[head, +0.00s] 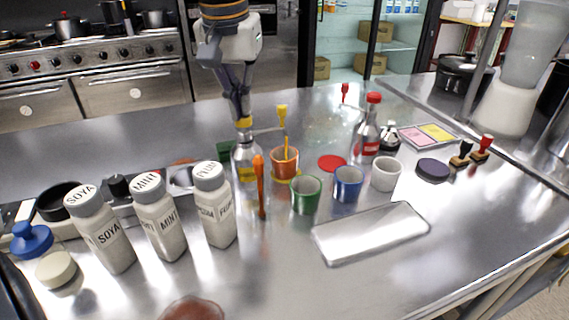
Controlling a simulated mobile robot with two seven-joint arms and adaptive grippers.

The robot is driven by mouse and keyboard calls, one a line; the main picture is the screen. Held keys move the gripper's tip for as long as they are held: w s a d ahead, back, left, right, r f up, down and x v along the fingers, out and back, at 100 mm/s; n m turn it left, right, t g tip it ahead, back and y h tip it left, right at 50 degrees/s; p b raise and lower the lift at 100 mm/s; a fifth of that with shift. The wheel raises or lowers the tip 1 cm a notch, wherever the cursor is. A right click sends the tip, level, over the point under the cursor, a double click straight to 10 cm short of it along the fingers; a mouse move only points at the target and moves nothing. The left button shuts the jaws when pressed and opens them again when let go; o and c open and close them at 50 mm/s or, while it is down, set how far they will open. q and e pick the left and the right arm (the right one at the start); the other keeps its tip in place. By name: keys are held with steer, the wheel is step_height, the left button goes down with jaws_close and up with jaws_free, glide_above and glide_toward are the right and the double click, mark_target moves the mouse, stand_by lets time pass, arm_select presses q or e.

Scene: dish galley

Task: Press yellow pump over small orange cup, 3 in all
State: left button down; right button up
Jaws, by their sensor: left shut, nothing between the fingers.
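My left gripper (242,115) comes down from the top of the head view. It is shut and empty, with its fingertips right at the top of the yellow pump (244,123). Whether they touch it or how far it is pressed I cannot tell. The pump sits on a clear bottle (247,152), and its thin spout reaches right toward the small orange cup (284,165). My right gripper is not in view.
Green (305,195), blue (347,184) and white (385,174) cups stand to the right, behind a metal tray (370,234). A red-capped bottle (368,128) stands behind them. Labelled shakers (160,220) stand at the left. An orange utensil (259,187) stands in front of the pump bottle.

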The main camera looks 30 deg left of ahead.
arm_select(q)
steer(key=shift+f, duration=0.45)
steer(key=shift+w+v, duration=0.15)
steer(key=shift+v, duration=0.65)
steer(key=shift+w+v, duration=0.15)
steer(key=shift+v, duration=0.6)
steer(key=shift+a+r, duration=0.1)
steer(key=shift+r, duration=0.05)
steer(key=v, duration=0.4)
steer(key=w+v, duration=0.1)
steer(key=shift+a+r, duration=0.2)
steer(key=shift+r, duration=0.35)
